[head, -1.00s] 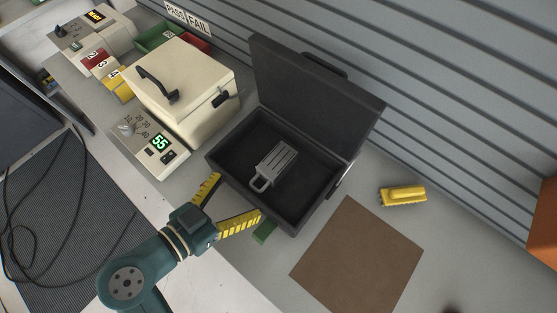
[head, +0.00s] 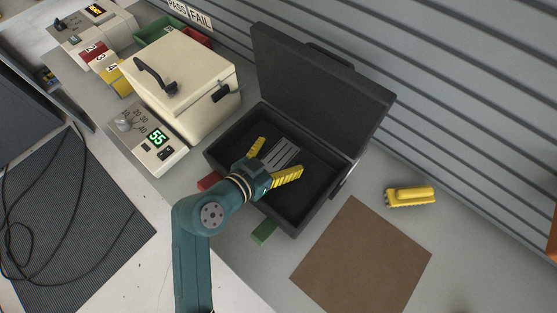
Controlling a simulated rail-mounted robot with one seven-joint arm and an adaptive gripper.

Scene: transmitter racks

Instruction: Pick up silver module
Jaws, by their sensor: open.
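The silver module (head: 283,152) is a ribbed grey block lying inside an open black case (head: 318,216). Its handle end, which faces the front left of the case, is hidden by my gripper. My gripper (head: 279,159) is open over the case, its yellow fingers spread to either side of the module in the picture. One finger is at the module's left and the other at its lower right. I cannot tell how far above the module the fingertips are.
The case's raised lid (head: 315,85) stands behind it. A cream box (head: 185,90) with a black handle and a control panel (head: 150,142) reading 55 are left. A brown mat (head: 362,258) and yellow brush-like object (head: 410,196) lie right. A green piece (head: 264,232) and red piece (head: 209,181) are in front.

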